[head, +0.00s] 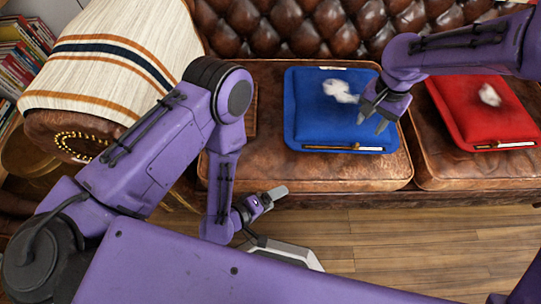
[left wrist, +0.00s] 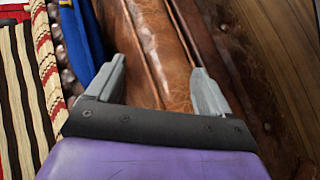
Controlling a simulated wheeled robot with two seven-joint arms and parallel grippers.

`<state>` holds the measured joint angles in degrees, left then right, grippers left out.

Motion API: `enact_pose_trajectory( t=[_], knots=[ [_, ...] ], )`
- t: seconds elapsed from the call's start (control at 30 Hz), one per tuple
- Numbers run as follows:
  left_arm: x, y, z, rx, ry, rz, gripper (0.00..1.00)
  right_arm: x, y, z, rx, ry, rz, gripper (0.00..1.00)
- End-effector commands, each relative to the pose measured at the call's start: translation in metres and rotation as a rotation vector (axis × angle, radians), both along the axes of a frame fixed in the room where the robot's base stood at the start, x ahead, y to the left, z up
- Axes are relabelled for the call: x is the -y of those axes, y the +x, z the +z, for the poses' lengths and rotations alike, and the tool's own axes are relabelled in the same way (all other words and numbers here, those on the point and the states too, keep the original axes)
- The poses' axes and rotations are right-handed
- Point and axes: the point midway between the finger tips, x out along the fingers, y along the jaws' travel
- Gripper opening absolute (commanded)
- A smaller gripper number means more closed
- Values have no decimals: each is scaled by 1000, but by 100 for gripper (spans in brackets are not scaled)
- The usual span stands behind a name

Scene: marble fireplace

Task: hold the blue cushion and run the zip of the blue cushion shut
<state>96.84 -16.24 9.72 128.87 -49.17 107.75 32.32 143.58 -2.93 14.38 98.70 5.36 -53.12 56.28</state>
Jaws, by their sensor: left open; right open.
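The blue cushion (head: 308,105) lies flat on the leather sofa seat, with a tuft of white fluff (head: 341,91) on top. Its zip (head: 330,147) runs along the front edge: a brownish-gold line at left, a small pull near the middle and a white strip at right. My right gripper (head: 371,122) is open and empty, over the cushion's right part; I cannot tell whether it touches. My left gripper (head: 268,197) is low by the sofa's front edge, left of the cushion. The left wrist view shows it (left wrist: 158,66) open and empty over brown leather, with a blue edge (left wrist: 82,35) at upper left.
A red cushion (head: 464,95) with white fluff lies on the seat to the right. A striped throw (head: 105,58) covers the sofa arm at left. A flat brown object (head: 251,112) lies left of the blue cushion, partly hidden. Wooden floor (head: 400,235) is open in front.

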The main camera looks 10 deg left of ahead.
Motion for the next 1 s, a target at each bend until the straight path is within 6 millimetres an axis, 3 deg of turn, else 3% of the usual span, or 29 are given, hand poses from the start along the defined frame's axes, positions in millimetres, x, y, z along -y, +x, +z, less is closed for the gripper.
enact_pose_trajectory(
  t=[0.03, 0.2, 0.27, 0.4, 0.53, 1.0],
  knots=[
    [22, -4, 16, 12, -154, -19, 81, 0, 0, 0, 0, 0, 0, 43],
    [16, 39, 46, 142, -452, 60, 81, 0, 0, 0, 0, 0, 0, 43],
    [4, 61, 52, 204, -500, 95, 81, 0, 0, 0, 0, 0, 0, 43],
    [-22, 93, 54, 330, -416, 149, 81, 0, 0, 0, 0, 0, 0, 43],
    [-28, 107, 55, 372, -378, 163, 81, 0, 0, 0, 0, 0, 0, 43],
    [17, 182, 54, 373, -375, 165, 81, 0, 0, 0, 0, 0, 0, 43]
  ],
)
